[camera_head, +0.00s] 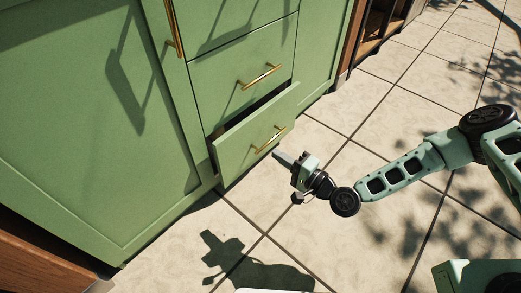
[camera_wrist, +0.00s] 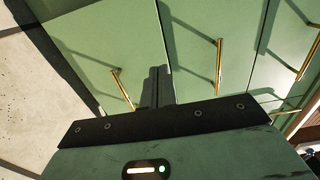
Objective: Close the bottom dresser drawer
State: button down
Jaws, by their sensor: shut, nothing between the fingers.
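The green dresser's bottom drawer (camera_head: 252,138) stands partly open, with a dark gap along its top edge. Its front carries a slanted brass handle (camera_head: 270,139). My gripper (camera_head: 277,154) is shut and empty, its fingertips close to the drawer front, just below and right of the handle. In the wrist view the shut fingers (camera_wrist: 157,84) point at the green front beside the brass handle (camera_wrist: 123,90). I cannot tell whether the fingertips touch the drawer front.
The drawer above (camera_head: 245,72) is closed and has its own brass handle (camera_head: 260,76). A large green door (camera_head: 85,120) lies to the left. Pale floor tiles (camera_head: 330,130) are clear to the right. A brown wooden piece (camera_head: 40,265) is at the lower left.

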aim_at(240, 130)
jog(key=b+x, duration=0.5)
jog(key=x, duration=0.7)
jog(key=shift+d+f+b, duration=0.1)
jog(key=shift+f+b, duration=0.1)
jog(key=shift+b, duration=0.15)
jog(key=shift+w+a+r, duration=0.2)
jog(key=shift+w+a, duration=0.15)
jog(key=shift+a, duration=0.05)
jog(key=shift+b+x, duration=0.35)
jog(key=shift+x, duration=0.9)
jog(key=shift+s+d, duration=0.1)
